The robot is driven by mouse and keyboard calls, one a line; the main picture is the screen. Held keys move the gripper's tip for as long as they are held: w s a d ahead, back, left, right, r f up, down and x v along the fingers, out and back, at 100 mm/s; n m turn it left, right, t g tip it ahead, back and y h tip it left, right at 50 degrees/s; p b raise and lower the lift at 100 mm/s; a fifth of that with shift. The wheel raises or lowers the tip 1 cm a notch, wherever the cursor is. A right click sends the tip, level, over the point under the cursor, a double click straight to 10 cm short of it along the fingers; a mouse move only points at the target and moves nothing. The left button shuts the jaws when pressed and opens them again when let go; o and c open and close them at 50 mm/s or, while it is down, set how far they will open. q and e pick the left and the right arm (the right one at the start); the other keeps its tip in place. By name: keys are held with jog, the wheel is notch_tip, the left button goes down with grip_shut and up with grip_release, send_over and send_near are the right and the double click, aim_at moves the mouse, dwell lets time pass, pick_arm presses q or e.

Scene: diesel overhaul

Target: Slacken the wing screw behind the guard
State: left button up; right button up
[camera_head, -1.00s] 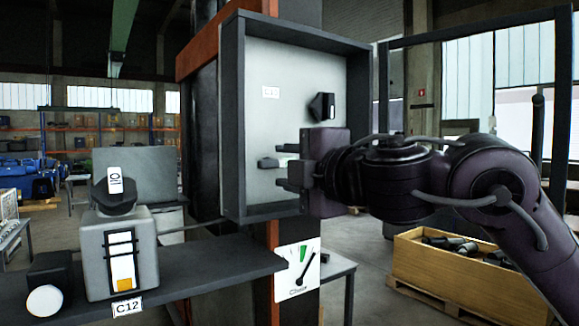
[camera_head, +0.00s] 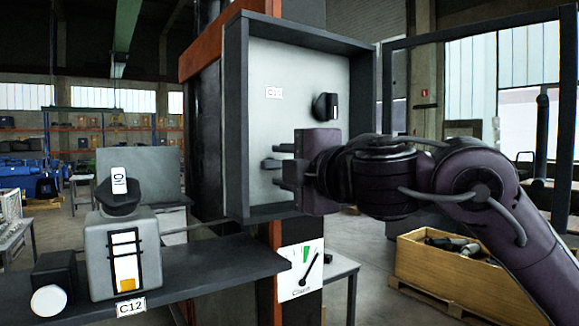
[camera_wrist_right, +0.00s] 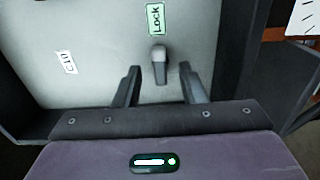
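My right gripper (camera_head: 277,173) reaches in from the right to the pale panel in the dark-framed box. In the right wrist view, its fingers (camera_wrist_right: 160,75) are spread apart. A small grey stub (camera_wrist_right: 158,60), seemingly the wing screw, stands on the panel between the fingertips, with gaps on both sides. A green "Lock" label (camera_wrist_right: 155,18) is beyond it. In the head view, the gripper hides most of this spot. A black knob (camera_head: 324,106) with a white mark sits higher on the panel. I cannot make out a separate guard. My left gripper is not in view.
The dark box frame (camera_head: 237,120) stands out around the panel. At left, a shelf (camera_head: 215,262) bears a grey unit (camera_head: 95,250) with a black knob. A dial card (camera_head: 300,270) hangs below the box. A wooden crate (camera_head: 440,275) stands at right.

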jog(key=shift+x, duration=1.05)
grip_shut()
jog(key=n, duration=0.2)
jog(key=shift+n+b, duration=0.4)
jog(key=shift+r+n, duration=0.1)
jog(key=shift+n, duration=0.9)
